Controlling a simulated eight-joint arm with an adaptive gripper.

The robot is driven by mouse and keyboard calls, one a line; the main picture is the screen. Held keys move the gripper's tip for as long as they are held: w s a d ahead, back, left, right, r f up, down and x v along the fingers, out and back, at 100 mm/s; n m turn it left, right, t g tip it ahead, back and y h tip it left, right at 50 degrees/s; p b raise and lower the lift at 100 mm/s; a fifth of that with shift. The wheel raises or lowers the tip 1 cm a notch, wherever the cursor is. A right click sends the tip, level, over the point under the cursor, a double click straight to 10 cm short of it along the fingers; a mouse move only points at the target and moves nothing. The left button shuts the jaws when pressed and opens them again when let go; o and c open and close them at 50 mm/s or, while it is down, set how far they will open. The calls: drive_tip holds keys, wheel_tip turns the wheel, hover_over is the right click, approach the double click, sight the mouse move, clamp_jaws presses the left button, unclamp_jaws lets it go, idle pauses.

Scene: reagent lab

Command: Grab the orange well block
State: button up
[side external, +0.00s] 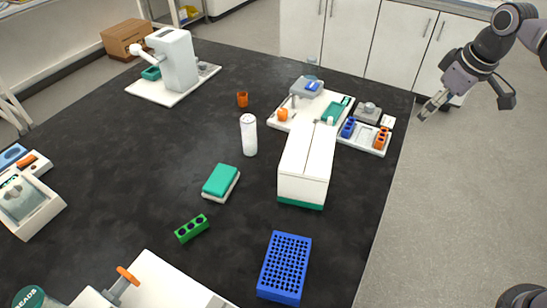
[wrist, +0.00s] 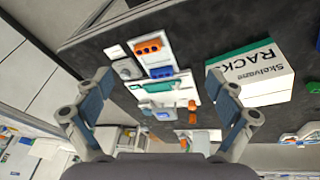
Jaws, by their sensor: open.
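The orange well block (side external: 382,138) stands on a white tray at the far right edge of the dark bench in the side view. In the wrist view the orange well block (wrist: 149,46) shows near the top middle, with several dark wells in its face. My gripper (side external: 425,113) is off the bench's right edge, above the floor, apart from the block. In the wrist view my gripper (wrist: 155,85) has its two fingers spread wide, with nothing between them. The block lies ahead of the fingers at some distance.
A blue well block (side external: 348,127) stands beside the orange one. A large white box (side external: 307,160) stands to the left. A blue rack (side external: 284,267) lies nearer the front. Bare bench (side external: 110,130) stretches left.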

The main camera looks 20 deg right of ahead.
drive_tip(key=w+f+n+g, duration=0.2)
drive_tip(key=w+f, duration=0.1)
drive_tip(key=w, duration=0.5)
drive_tip(key=n+g, duration=0.2)
hover_over(383, 134)
wheel_tip(383, 134, down, 5)
drive_tip(key=shift+a+f, duration=0.1)
drive_tip(key=shift+f, duration=5.2)
drive_tip(key=c, duration=1.2)
